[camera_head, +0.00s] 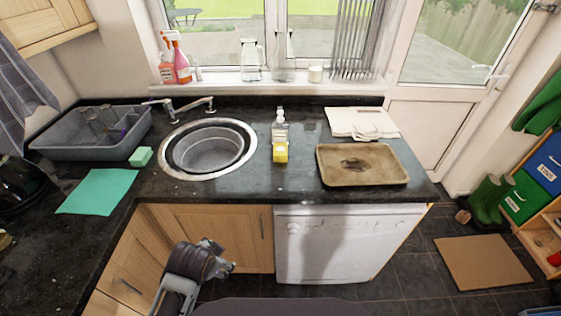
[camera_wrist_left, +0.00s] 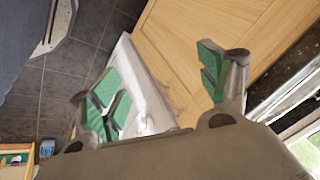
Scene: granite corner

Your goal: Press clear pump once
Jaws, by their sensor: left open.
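The clear pump bottle (camera_head: 281,131) stands upright on the dark counter, just right of the sink. A small yellow block (camera_head: 281,153) is right in front of it and hides its lower part. My left gripper (camera_head: 223,262) is low in front of the wooden cupboard door, below the counter and well apart from the bottle. In the left wrist view my left gripper (camera_wrist_left: 160,88) is open, its green-padded fingers spread with nothing between them. The bottle does not show in that view. My right gripper is in neither view.
The round sink (camera_head: 209,149) with its tap lies left of the bottle. A baking tray (camera_head: 361,165) and white cloths (camera_head: 361,122) lie to the right. A grey dish tub (camera_head: 93,133), green sponge (camera_head: 141,157) and green cloth (camera_head: 98,191) are left. The counter edge lies between gripper and bottle.

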